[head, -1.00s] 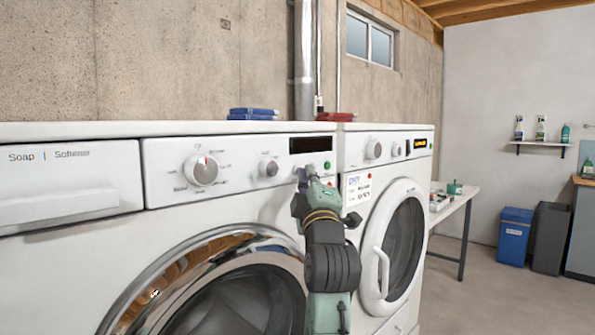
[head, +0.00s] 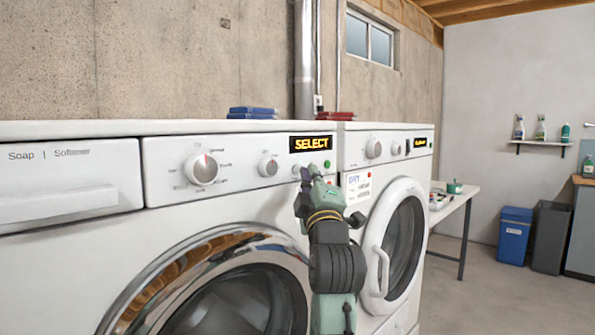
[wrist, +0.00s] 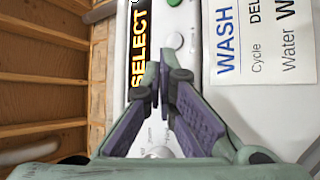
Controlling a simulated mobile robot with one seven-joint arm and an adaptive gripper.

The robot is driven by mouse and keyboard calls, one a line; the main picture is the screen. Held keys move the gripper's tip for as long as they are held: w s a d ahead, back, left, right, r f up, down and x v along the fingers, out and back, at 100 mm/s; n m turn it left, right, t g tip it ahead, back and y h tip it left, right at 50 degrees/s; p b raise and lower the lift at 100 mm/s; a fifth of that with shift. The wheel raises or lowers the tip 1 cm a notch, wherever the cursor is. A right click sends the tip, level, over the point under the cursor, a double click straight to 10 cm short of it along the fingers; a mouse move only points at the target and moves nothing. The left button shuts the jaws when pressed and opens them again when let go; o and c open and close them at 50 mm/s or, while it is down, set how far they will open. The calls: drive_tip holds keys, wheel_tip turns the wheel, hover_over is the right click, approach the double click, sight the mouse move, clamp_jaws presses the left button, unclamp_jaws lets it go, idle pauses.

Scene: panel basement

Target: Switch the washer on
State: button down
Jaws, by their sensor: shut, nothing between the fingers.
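The washer (head: 232,193) is the white front-loader at the left, with its panel along the top. Its display (head: 312,144) is lit and reads "SELECT"; the display also shows in the wrist view (wrist: 139,45). A green button (head: 327,164) sits below the display's right end and also shows in the wrist view (wrist: 175,40). My gripper (head: 309,170) is shut and empty, its tips close to the panel below the display. In the wrist view the fingertips (wrist: 162,78) are close together beside the green button. I cannot tell whether they touch the panel.
A large dial (head: 201,169) and a smaller knob (head: 268,168) sit left of the display. A second white machine (head: 385,225) stands close on the right, with a lit display. A printed sheet (wrist: 262,40) is beside the buttons. Blue (head: 252,112) and red (head: 335,116) items lie on top.

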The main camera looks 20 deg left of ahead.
drive_tip(key=s+d, duration=0.2)
drive_tip(key=d, duration=0.3)
drive_tip(key=shift+d+b, duration=0.35)
idle(0.3)
drive_tip(key=c, duration=2.3)
unclamp_jaws()
